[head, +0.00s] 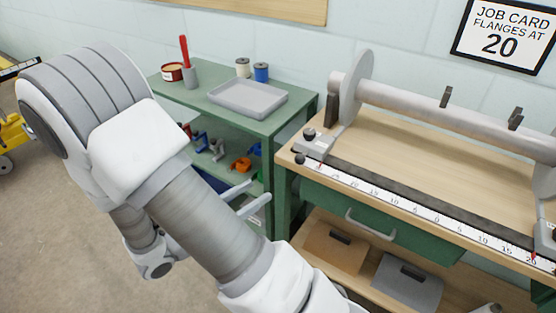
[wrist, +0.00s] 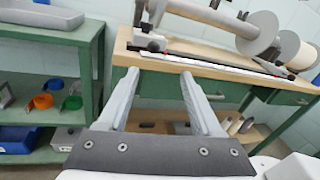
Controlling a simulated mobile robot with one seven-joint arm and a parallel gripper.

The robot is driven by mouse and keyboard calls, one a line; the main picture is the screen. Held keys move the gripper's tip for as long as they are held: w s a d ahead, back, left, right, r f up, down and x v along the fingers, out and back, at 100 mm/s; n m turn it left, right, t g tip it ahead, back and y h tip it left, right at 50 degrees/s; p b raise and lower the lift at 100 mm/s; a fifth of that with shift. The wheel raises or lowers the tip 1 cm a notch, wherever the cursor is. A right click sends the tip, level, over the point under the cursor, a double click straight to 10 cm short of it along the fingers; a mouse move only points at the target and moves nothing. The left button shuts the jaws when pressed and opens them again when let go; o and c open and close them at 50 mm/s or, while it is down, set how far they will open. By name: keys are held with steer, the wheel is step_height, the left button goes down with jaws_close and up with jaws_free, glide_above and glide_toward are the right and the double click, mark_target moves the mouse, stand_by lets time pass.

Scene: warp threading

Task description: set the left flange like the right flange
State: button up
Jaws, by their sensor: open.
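The left flange (head: 357,88) is a grey upright disc on the beam, above a sliding foot (head: 318,145) with a dark knob at the scale's left end. The scale (head: 415,208) is a white numbered strip along the bench front; a red mark shows by the left foot. A red mark near 20 shows at the scale's right. My gripper (wrist: 158,72) is open and empty, its fingers apart in front of the bench. In the head view my arm hides most of it.
The job card (head: 502,34) reads "flanges at 20". A green shelf unit (head: 285,119) with a grey tray (head: 248,97) stands left of the bench (head: 435,162). The bench drawer (head: 370,222) has a protruding handle. Free floor lies at left.

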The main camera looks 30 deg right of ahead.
mark_target(296, 162)
steer(key=shift+n+t, duration=0.4)
steer(key=shift+t, duration=0.1)
steer(key=b+x, duration=0.1)
steer(key=x, duration=0.4)
steer(key=b+x, duration=0.1)
steer(key=x, duration=0.5)
steer(key=b+x, duration=0.2)
steer(key=x, duration=0.4)
steer(key=shift+w+f, duration=0.25)
steer(key=shift+f, duration=0.05)
steer(key=shift+c, duration=0.3)
jaws_close()
